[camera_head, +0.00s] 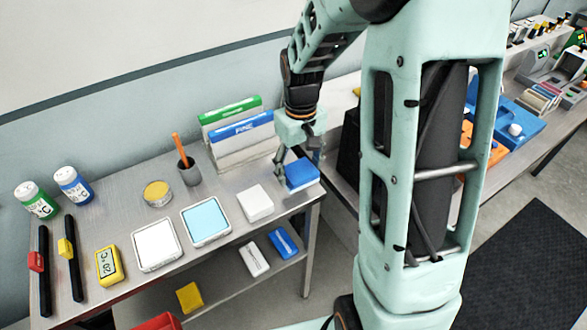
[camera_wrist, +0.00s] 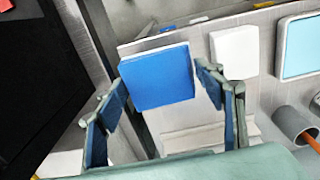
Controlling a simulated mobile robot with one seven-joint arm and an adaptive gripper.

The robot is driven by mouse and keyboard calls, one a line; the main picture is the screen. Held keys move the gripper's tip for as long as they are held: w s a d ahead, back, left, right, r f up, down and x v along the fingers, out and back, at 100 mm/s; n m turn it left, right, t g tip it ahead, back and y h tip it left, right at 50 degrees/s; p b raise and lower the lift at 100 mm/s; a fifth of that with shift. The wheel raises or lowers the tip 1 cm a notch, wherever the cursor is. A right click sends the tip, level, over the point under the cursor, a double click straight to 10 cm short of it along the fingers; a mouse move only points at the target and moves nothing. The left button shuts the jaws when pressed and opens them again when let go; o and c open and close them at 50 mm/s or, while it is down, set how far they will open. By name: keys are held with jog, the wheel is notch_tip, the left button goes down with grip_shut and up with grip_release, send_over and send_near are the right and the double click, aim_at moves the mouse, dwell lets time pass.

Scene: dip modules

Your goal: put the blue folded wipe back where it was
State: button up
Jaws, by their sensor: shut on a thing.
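The blue folded wipe (camera_head: 302,174) is a flat blue block at the right end of the metal table (camera_head: 231,199) in the head view. My gripper (camera_head: 298,163) points down and is shut on it. In the wrist view the blue folded wipe (camera_wrist: 158,80) sits between the two fingers of my gripper (camera_wrist: 163,76). I cannot tell whether it touches the tabletop or is held just above it. A white folded wipe (camera_head: 256,203) lies to its left, apart from it; it also shows in the wrist view (camera_wrist: 235,52).
Square trays with white (camera_head: 157,244) and light-blue (camera_head: 206,220) faces lie further left. A rack of green and blue boxes (camera_head: 236,133) and a grey cup with an orange stick (camera_head: 188,171) stand behind. A lower shelf (camera_head: 225,278) holds another blue block (camera_head: 283,243) and a white one (camera_head: 253,259).

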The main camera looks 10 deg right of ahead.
aim_at(298, 176)
jog(key=shift+w+f, duration=0.75)
jog(key=shift+f, duration=0.2)
jog(key=shift+w+f+b, duration=0.15)
jog(key=shift+f+b, duration=0.6)
jog(key=shift+f, duration=0.15)
jog(key=shift+w+f+b, duration=0.15)
jog(key=shift+f+b, duration=0.6)
jog(key=shift+f, duration=0.1)
jog(key=shift+f, duration=0.1)
jog(key=o, duration=1.2)
jog(key=shift+f, duration=0.1)
notch_tip(298, 176, up, 12)
jog(key=shift+r, duration=0.2)
